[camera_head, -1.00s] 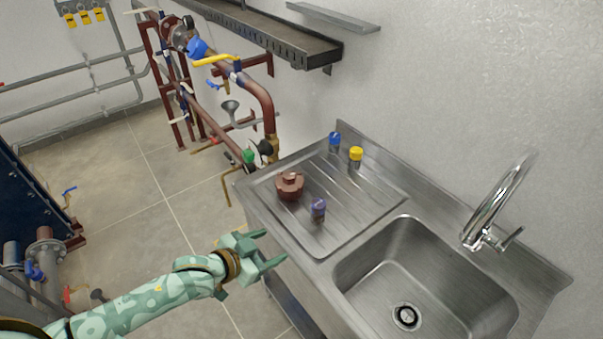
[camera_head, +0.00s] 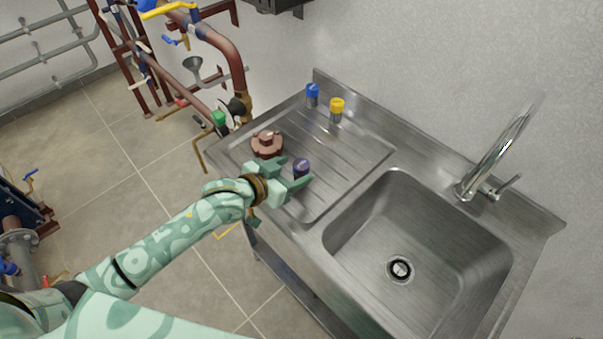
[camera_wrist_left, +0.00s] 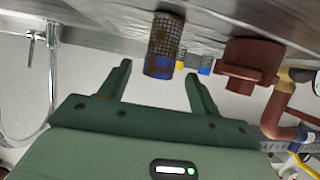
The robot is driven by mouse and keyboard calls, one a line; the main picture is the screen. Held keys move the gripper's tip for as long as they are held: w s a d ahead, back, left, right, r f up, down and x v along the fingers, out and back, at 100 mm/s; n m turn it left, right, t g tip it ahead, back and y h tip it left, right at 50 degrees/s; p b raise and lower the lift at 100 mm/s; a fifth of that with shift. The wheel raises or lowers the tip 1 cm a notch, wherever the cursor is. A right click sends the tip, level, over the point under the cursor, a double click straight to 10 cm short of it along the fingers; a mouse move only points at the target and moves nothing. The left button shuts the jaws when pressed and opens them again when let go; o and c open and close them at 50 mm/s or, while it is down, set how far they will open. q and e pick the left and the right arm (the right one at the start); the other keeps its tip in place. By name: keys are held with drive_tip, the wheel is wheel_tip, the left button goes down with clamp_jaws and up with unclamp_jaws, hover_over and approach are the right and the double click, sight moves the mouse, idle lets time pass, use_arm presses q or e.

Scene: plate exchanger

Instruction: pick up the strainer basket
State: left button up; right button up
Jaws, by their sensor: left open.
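The strainer basket (camera_head: 301,166), a small mesh cylinder with a purple-blue end, stands upright on the drainboard (camera_head: 345,165) near its front edge. In the left wrist view, where the scene appears upside down, its brown mesh and blue end (camera_wrist_left: 163,45) show between the fingers. My left gripper (camera_head: 296,173) is open and empty, with its fingertips pointing at the basket, one towards each side of it. I cannot tell whether either finger touches it. My right gripper is not in view.
A red-brown flanged cap (camera_head: 267,145) stands just left of the basket. A blue-topped cylinder (camera_head: 313,95) and a yellow-topped one (camera_head: 336,110) stand at the back. The sink basin (camera_head: 420,240) and tap (camera_head: 495,160) are to the right. Pipes (camera_head: 225,50) rise behind left.

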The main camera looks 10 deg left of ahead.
sight(306, 165)
use_arm(q)
drive_tip(key=b+x, duration=0.2)
drive_tip(key=x, duration=0.3)
drive_tip(key=shift+w+d+f, duration=0.1)
drive_tip(key=shift+d, duration=0.05)
drive_tip(key=c, duration=0.9)
drive_tip(key=shift+c, duration=0.9)
